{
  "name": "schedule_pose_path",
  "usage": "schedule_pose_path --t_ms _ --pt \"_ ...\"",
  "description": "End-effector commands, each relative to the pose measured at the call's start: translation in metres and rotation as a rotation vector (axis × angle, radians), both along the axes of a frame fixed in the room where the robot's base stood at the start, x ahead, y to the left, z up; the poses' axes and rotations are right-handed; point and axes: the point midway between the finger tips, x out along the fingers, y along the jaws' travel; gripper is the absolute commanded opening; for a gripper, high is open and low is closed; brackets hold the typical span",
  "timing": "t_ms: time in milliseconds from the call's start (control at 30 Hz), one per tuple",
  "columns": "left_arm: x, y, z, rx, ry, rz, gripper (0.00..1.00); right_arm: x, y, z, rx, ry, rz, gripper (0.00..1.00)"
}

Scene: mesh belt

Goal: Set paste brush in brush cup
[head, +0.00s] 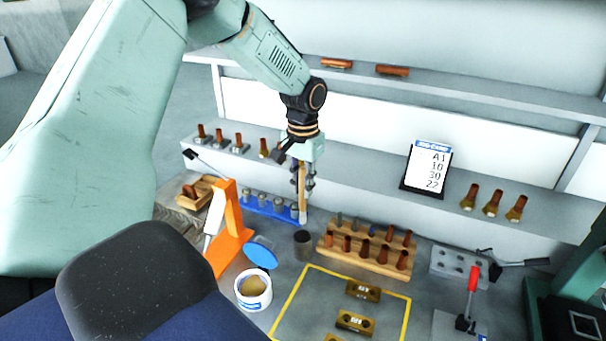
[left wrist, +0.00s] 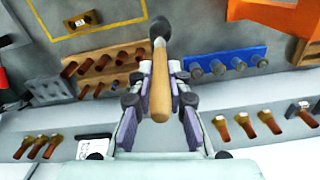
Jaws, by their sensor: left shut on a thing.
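The paste brush has a light wooden handle (head: 302,204) and hangs upright in my left gripper (head: 301,182), which is shut on it. The handle also shows between the fingers in the left wrist view (left wrist: 160,90). The brush cup (head: 303,244), a small dark grey cylinder, stands on the bench just below the brush in the head view. A dark round shape (left wrist: 160,27), likely the cup, shows beyond the brush's far end in the left wrist view. Whether the brush touches the cup is unclear. My right gripper is not in view.
A blue rack (head: 268,208) stands left of the cup and a wooden block with several handles (head: 350,262) stands right. A white paste tub (head: 253,291), its blue lid (head: 261,252) and an orange stand (head: 229,236) are nearby. A shelf (head: 390,165) runs behind.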

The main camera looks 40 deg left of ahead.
Motion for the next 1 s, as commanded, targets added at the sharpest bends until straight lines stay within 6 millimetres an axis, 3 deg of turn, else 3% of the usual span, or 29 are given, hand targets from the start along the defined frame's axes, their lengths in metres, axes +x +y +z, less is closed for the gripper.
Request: schedule_pose_path --t_ms 600,1000 --pt "0.003 0.000 -0.065 0.002 0.001 -0.001 0.00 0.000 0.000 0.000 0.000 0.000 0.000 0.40" --pt "0.003 0.000 -0.106 0.000 -0.001 0.000 0.00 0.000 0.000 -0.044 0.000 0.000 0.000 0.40"
